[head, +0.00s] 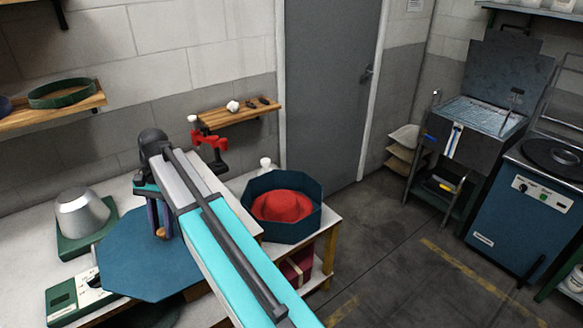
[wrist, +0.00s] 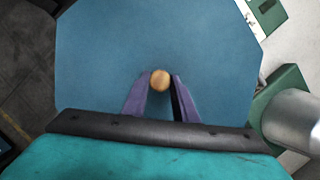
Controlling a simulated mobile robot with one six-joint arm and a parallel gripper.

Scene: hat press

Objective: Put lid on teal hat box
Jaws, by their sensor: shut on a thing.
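The teal hat box (head: 288,232) stands open on the right end of the worktable in the head view, with a red hat (head: 280,205) inside it. The flat blue octagonal lid (head: 125,262) is to the left of the box, apart from it. My gripper (head: 160,232) is over the lid's middle. In the wrist view its purple fingers (wrist: 160,84) are shut on the lid's round wooden knob (wrist: 160,79), and the lid (wrist: 150,40) fills most of the picture. The lid looks level; its height above the table is hard to tell.
A grey metal cone on a green base (head: 82,215) stands left of the lid, and a green device with a white panel (head: 75,300) is in front of it. A red clamp-like tool (head: 210,140) is behind my arm. A small white bottle (head: 265,164) stands behind the box.

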